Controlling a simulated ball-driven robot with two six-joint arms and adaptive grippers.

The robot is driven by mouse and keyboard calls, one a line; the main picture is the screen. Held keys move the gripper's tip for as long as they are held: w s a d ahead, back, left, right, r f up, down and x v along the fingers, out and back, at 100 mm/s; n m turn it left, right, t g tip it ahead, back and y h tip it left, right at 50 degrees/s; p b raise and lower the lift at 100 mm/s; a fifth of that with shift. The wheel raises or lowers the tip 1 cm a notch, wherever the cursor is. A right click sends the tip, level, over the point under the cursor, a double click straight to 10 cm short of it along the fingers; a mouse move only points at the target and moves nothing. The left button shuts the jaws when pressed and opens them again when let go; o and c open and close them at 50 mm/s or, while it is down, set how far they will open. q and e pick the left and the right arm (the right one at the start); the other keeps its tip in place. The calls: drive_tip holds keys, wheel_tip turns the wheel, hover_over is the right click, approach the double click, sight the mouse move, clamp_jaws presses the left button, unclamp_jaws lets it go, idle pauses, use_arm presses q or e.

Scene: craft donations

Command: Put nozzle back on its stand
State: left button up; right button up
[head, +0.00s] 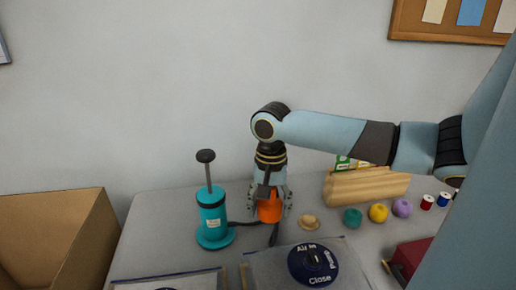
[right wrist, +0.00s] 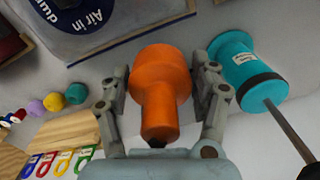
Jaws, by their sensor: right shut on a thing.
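The orange nozzle (head: 269,208), a wide cup with a narrower neck, is between the fingers of my right gripper (head: 270,202). In the right wrist view the nozzle (right wrist: 160,75) has its neck towards my palm, and the gripper (right wrist: 163,82) is shut on its sides. A teal hand pump (head: 212,218) with a black plunger stands to the left; it also shows in the right wrist view (right wrist: 245,68). A dark hose (head: 245,224) runs from the pump towards the nozzle. I cannot clearly make out a stand. My left gripper is out of view.
A bag with a round blue valve (head: 313,264) lies in front. A small tan object (head: 309,222), yarn balls (head: 378,213) and thread spools (head: 427,202) are to the right, with a wooden piece (head: 365,187) behind. A cardboard box (head: 50,235) is at left.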

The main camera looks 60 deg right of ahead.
drive_tip(key=b, duration=0.5)
hover_over(310, 219)
wheel_tip(310, 219, down, 14)
drive_tip(key=b, duration=0.8)
drive_tip(key=shift+w+r, duration=0.1)
drive_tip(key=shift+r, duration=0.1)
drive_tip(key=shift+f+b, duration=0.55)
drive_tip(key=shift+f, duration=0.3)
drive_tip(key=shift+f, duration=0.15)
drive_tip(key=shift+f+b, duration=0.3)
drive_tip(key=shift+f, duration=0.1)
drive_tip(key=shift+f+b, duration=0.45)
drive_tip(key=shift+f, duration=0.3)
drive_tip(key=o, duration=1.4)
